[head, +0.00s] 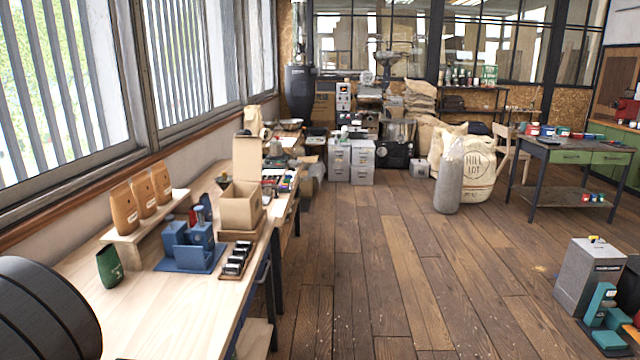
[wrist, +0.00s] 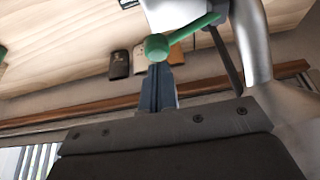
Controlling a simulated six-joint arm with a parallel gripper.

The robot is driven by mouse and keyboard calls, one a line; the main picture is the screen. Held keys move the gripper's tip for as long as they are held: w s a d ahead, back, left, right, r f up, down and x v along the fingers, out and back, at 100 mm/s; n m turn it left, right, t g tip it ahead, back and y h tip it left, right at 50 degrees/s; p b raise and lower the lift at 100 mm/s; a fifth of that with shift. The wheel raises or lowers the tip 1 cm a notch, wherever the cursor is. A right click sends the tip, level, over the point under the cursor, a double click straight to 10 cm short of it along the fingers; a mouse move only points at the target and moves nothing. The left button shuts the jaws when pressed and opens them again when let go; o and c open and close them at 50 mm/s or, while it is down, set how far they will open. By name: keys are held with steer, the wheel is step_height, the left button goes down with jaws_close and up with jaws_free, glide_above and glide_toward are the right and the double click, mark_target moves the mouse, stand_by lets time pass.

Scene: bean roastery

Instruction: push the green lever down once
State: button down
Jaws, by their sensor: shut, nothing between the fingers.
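The green lever shows in the wrist view as a round green knob (wrist: 157,46) on a thin green arm. The arm slants up to the right to a pale metal body (wrist: 172,14). My gripper (wrist: 158,72) is shut and empty, its dark narrow fingers pointing up the picture at the knob. The fingertips end right by the knob in the picture; I cannot tell whether they touch it. I cannot make out the green lever or my gripper in the head view.
A curved silver tube (wrist: 253,45) stands right of the lever in the wrist view. In the head view, the wooden bench (head: 170,325) holds a blue device (head: 190,250), an open cardboard box (head: 240,205) and a green pouch (head: 110,267). Open floor (head: 370,260) lies right of it.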

steer(key=shift+f, duration=2)
steer(key=shift+r, duration=3.05)
steer(key=shift+f, duration=1.4)
